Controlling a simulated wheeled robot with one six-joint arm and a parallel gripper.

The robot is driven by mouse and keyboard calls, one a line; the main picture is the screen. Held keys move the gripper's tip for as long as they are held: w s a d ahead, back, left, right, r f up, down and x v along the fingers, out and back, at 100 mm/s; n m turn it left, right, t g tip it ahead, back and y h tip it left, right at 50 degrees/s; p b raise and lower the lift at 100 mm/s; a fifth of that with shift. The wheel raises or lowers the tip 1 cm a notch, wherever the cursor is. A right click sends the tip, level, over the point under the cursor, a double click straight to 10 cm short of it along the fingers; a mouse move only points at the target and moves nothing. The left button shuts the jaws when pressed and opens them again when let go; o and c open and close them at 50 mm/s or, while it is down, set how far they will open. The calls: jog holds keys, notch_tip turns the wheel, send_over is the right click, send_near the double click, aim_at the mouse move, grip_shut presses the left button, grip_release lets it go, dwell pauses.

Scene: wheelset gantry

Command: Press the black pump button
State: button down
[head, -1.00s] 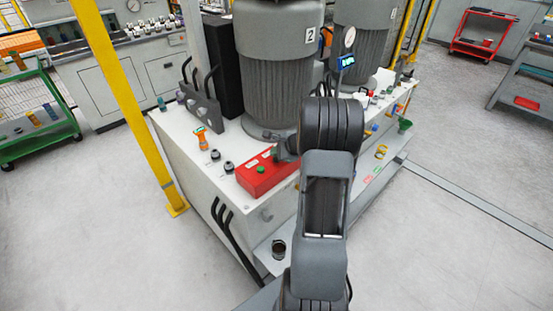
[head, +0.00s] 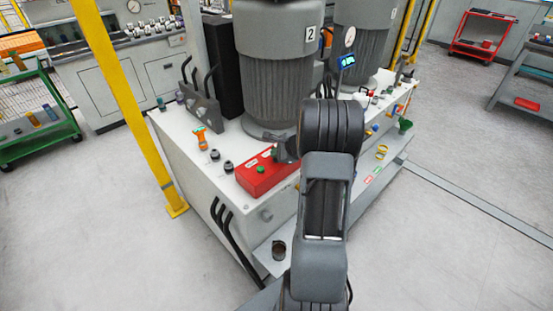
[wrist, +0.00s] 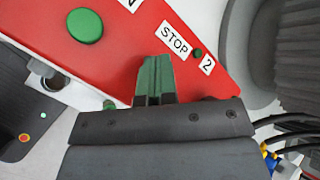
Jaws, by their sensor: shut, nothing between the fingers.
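The red control box (head: 262,178) sits on the white cabinet's top. It carries a round green button (head: 261,170), which is large at the upper left in the wrist view (wrist: 85,25). A white STOP label (wrist: 174,40) and a "2" label (wrist: 207,65) are on the box, with a small dark green round part (wrist: 197,53) between them. I cannot make out a black button; my fingers may hide it. My gripper (wrist: 155,80) is shut and empty, its green fingertips over the red face near the STOP label. I cannot tell whether they touch it.
The big grey motor marked 2 (head: 275,75) stands close behind the box. Two black knobs (head: 221,161) and an orange tool (head: 200,138) are on the cabinet top to the left. A yellow post (head: 130,110) stands farther left.

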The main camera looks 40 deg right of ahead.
dwell(0.4)
jog(key=shift+r+p, duration=0.6)
jog(key=shift+r, duration=0.25)
jog(key=shift+r+p, duration=1.85)
jog(key=shift+r, duration=0.7)
